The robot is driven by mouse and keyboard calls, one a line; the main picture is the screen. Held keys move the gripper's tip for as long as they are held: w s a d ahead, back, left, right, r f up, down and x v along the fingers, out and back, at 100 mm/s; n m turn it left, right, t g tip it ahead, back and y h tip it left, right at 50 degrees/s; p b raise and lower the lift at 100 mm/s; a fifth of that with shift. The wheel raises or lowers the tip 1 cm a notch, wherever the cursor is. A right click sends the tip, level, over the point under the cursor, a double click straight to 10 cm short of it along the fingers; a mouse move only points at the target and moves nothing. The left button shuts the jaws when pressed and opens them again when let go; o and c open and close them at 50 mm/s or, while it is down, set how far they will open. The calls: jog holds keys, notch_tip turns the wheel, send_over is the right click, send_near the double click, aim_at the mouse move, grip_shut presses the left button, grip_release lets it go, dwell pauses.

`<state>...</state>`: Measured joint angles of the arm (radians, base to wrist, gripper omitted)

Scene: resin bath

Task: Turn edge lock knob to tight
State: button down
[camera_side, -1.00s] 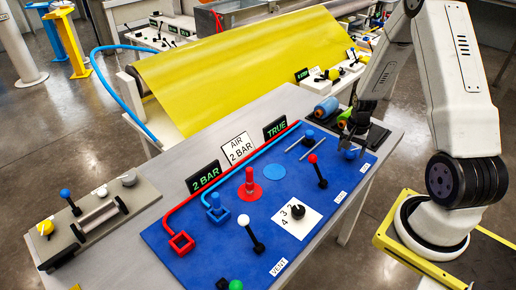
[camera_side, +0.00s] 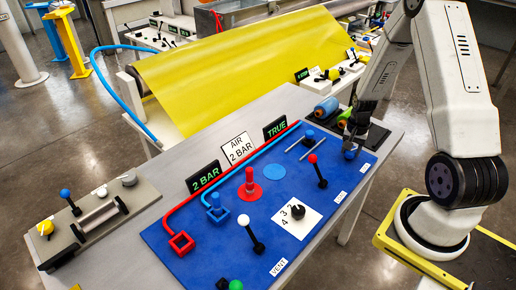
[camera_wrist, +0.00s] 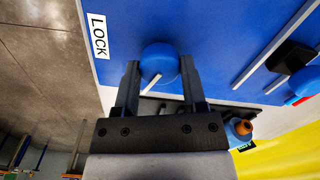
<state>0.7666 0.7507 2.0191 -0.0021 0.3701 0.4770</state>
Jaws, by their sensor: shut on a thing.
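The edge lock knob is a round blue knob (camera_wrist: 160,62) by the "LOCK" label (camera_wrist: 97,36) on the blue panel. My gripper (camera_wrist: 160,76) is shut on this knob, with one dark finger on each side of it in the wrist view. A thin pale line shows on the knob's near side. In the side view my gripper (camera_side: 353,143) points down at the panel's far right corner, and the blue knob (camera_side: 350,154) is partly hidden between the fingers.
The blue panel (camera_side: 180,250) carries a red-topped lever (camera_side: 320,172), a white-topped lever (camera_side: 247,232), a black dial on a numbered plate (camera_side: 299,213) and a blue knob between two rails (camera_side: 309,136). Coloured rollers (camera_side: 326,108) stand behind my gripper.

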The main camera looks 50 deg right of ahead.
jog(key=n, duration=0.8)
jog(key=shift+n, duration=0.4)
jog(key=n, duration=0.4)
jog(key=shift+n, duration=2.2)
jog(key=shift+c, duration=0.7)
grip_release()
jog(key=shift+r, duration=0.1)
jog(key=shift+r, duration=3.8)
